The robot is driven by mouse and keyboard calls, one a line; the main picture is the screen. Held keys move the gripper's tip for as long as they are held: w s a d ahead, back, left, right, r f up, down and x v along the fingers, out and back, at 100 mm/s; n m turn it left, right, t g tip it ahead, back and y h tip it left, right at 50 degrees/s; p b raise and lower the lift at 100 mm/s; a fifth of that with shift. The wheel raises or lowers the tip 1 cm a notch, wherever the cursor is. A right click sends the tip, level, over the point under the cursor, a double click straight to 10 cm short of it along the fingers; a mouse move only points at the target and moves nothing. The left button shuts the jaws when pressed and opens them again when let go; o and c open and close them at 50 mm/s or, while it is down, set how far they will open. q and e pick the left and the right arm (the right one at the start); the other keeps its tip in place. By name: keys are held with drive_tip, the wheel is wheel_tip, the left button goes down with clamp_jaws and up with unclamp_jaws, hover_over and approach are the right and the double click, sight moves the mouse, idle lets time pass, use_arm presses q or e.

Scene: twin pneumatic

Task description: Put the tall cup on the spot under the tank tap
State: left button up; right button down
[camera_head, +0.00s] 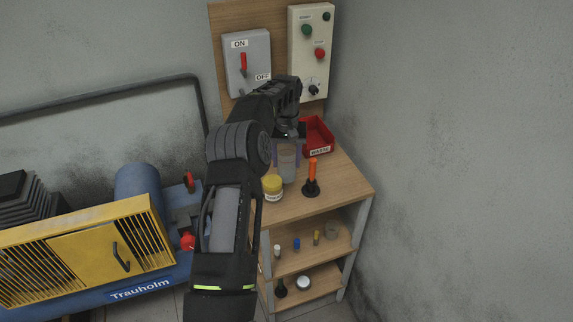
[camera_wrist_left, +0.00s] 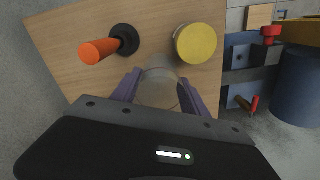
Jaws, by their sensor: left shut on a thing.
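The tall cup (camera_head: 287,166) is clear and greyish, upright over the wooden bench top, between the yellow-lidded jar and the red bin. My left gripper (camera_head: 287,148) is shut on it, with purple fingers on either side. The cup also shows in the left wrist view (camera_wrist_left: 158,88) between those fingers (camera_wrist_left: 160,96). I cannot tell whether its base touches the bench. The blue compressor tank (camera_head: 140,185) is at the left, with a red-handled valve (camera_head: 189,181) and a red knob (camera_head: 188,242). I cannot tell which is the tap; the spot under it is not clearly visible. My right gripper is not in view.
A yellow-lidded jar (camera_head: 272,187) and an orange-handled tool on a black base (camera_head: 311,178) stand close to the cup. A red bin (camera_head: 318,137) is behind. Lower shelves (camera_head: 312,257) hold small items. A wall switch box (camera_head: 247,62) hangs above.

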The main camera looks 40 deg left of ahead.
use_arm(q)
wheel_tip(320, 180, down, 2)
drive_tip(key=shift+f+p, duration=0.1)
drive_tip(key=shift+p, duration=0.2)
drive_tip(key=shift+f, duration=0.1)
drive_tip(key=shift+f, duration=0.1)
drive_tip(key=o, duration=1.5)
